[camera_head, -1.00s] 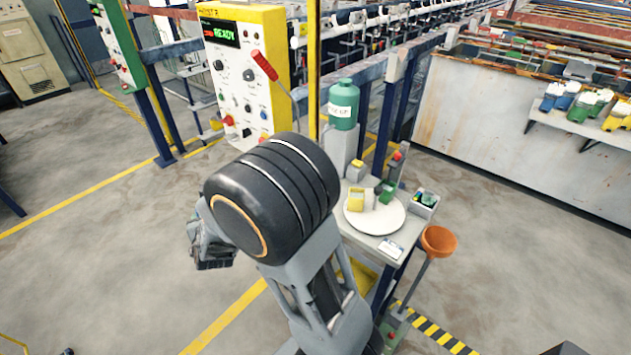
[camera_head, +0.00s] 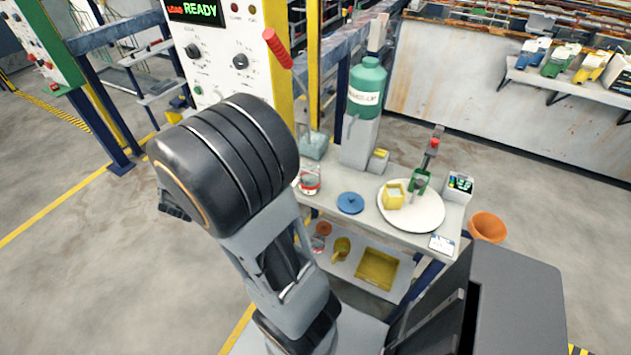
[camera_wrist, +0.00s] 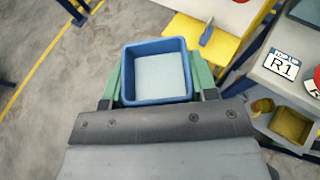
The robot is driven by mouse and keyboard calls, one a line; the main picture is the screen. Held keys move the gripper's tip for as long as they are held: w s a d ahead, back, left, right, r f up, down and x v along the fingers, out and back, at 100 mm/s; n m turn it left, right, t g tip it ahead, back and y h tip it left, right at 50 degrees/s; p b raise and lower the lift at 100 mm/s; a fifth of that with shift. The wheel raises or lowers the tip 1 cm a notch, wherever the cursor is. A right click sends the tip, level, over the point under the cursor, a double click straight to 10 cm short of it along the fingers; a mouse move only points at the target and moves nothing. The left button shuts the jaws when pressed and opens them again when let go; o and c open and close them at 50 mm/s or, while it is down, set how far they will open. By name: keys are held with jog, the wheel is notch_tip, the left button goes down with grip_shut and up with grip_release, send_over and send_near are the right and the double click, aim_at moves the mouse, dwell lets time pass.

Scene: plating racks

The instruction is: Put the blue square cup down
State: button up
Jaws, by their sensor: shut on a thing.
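In the wrist view the blue square cup (camera_wrist: 157,98) is between the green fingers of my gripper (camera_wrist: 157,78), which is shut on it. I look down into its open top and see a pale, plain inside. The cup is held over the grey floor, left of the workbench. In the head view my arm hides the cup and most of the gripper. The workbench (camera_head: 343,219) stands right of my arm.
A control panel (camera_head: 222,45) stands behind my arm.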

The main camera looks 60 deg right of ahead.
jog(key=s+d+r+m+g+h+b, duration=0.1)
jog(key=s+d+m+g, duration=0.7)
jog(key=s, duration=0.5)
jog(key=s+d+r+m+g+h+b, duration=0.1)
jog(key=s+d+m+g, duration=0.35)
jog(key=s+d, duration=0.65)
jog(key=shift+g, duration=0.45)
jog(key=w+d+f, duration=0.1)
jog(key=w+f, duration=0.2)
jog(key=w+d+f+p, duration=0.1)
jog(key=w+d+f, duration=0.1)
jog(key=w+f, duration=0.1)
jog(key=w+d+f, duration=0.2)
jog(key=w+f, duration=0.1)
jog(key=shift+w+d+f, duration=0.1)
jog(key=shift+d+f, duration=0.05)
jog(key=shift+d, duration=0.05)
jog(key=shift+w+d+f+p, duration=0.15)
jog(key=shift+w+f+p, duration=0.15)
jog(key=shift+f, duration=1.65)
jog(key=shift+f, duration=0.15)
jog(key=o, duration=0.9)
